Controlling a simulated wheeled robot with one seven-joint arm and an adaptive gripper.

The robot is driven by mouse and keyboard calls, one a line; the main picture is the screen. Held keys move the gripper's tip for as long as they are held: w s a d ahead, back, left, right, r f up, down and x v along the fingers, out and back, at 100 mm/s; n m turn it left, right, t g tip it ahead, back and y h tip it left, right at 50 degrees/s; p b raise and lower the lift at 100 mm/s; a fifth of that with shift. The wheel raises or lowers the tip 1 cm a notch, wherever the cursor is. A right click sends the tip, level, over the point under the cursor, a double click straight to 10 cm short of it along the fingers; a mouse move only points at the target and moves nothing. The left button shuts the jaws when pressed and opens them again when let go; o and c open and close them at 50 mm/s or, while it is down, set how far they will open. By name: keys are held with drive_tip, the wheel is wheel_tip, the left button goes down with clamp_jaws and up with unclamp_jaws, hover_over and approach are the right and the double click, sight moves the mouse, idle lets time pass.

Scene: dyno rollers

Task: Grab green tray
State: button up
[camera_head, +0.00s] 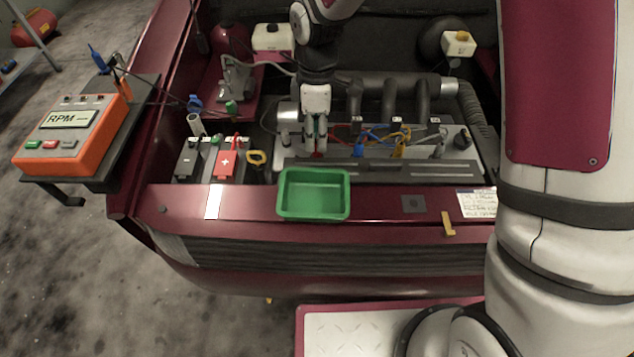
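The green tray (314,213) is a rectangular, open-topped tray. It sits on the front edge of the car's dark red body, just in front of the engine bay, and looks empty. My gripper (317,148) points down over the engine, just behind the tray's far rim in the picture. It appears apart from the tray. Its fingers are small and look close together, so I cannot tell whether they are open or shut. A small red spot shows at the fingertips, and I cannot tell what it is.
A battery (208,160) with a red terminal cover stands left of the tray. An orange RPM meter (72,134) is on a side stand at far left. Coloured wires (385,138) lie on the engine. A small yellow piece (448,224) is on the front edge, right.

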sight(316, 171)
drive_tip(key=f, duration=0.8)
drive_tip(key=shift+s, duration=0.35)
drive_tip(key=shift+s+a+f+p, duration=0.1)
drive_tip(key=shift+s+f+p, duration=0.2)
drive_tip(key=shift+f, duration=1.05)
drive_tip(key=shift+s+a+f+p, duration=0.1)
drive_tip(key=shift+f+p, duration=0.25)
drive_tip(key=shift+f, duration=0.95)
clamp_jaws()
